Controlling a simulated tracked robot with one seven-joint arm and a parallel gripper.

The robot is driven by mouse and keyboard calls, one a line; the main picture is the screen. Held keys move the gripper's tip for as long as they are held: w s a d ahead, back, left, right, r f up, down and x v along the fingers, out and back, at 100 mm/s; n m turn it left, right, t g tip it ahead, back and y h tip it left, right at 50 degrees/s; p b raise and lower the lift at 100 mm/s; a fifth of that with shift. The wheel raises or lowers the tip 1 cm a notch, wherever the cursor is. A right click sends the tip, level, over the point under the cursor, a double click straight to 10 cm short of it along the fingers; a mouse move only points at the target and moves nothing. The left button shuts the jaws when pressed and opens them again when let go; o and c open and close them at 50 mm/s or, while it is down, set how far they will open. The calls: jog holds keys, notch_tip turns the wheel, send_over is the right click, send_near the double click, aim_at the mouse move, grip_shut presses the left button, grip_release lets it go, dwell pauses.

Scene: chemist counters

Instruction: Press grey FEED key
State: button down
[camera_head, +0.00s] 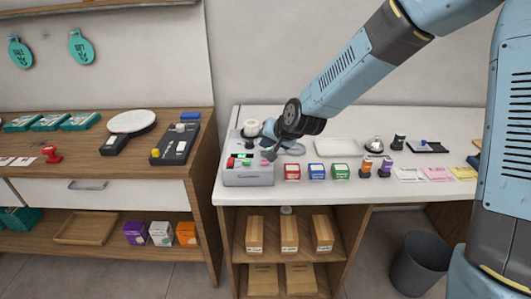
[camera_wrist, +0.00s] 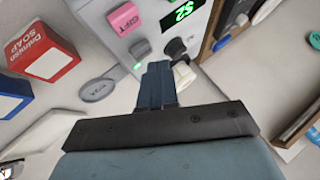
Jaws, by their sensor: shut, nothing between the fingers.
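A grey machine (camera_head: 250,178) stands at the left end of the white counter. In the wrist view its grey body (camera_wrist: 100,12) carries a pink GIFT key (camera_wrist: 124,18), a small grey key (camera_wrist: 140,48), a dark round knob (camera_wrist: 175,47) and a lit green display (camera_wrist: 182,12). I cannot read any lettering on the grey key, so I cannot tell if it is FEED. My gripper (camera_wrist: 157,68) is shut and empty. Its fingertips lie just below the grey key and the knob in the wrist view; whether they touch the machine, I cannot tell. The fingers hide part of it.
Red (camera_head: 292,172), blue (camera_head: 316,172) and green (camera_head: 341,172) boxes stand right of the machine. A grey oval tag (camera_wrist: 97,89) lies beside it in the wrist view. A white tray (camera_head: 339,147) and a bell (camera_head: 374,145) are farther right. A wooden counter (camera_head: 205,180) stands left, across a gap.

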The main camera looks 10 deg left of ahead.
jog(key=shift+r, duration=0.2)
jog(key=shift+r, duration=2.4)
jog(key=shift+d, duration=0.1)
jog(key=s+d+r+h, duration=0.2)
jog(key=s+d+r, duration=0.1)
jog(key=d, duration=0.5)
jog(key=s+d+r+h, duration=0.1)
jog(key=s+d+r, duration=0.15)
jog(key=d, duration=0.45)
jog(key=s+d+r+h, duration=0.2)
jog(key=d+r, duration=0.2)
jog(key=d, duration=0.4)
jog(key=s+d+r+h, duration=0.1)
jog(key=s+d+r, duration=0.1)
jog(key=s+d, duration=0.6)
jog(key=s+d+r+h, duration=0.1)
jog(key=s+d+r, duration=0.1)
jog(key=s+d, duration=0.6)
jog(key=shift+s+m, duration=0.4)
jog(key=shift+s, duration=0.5)
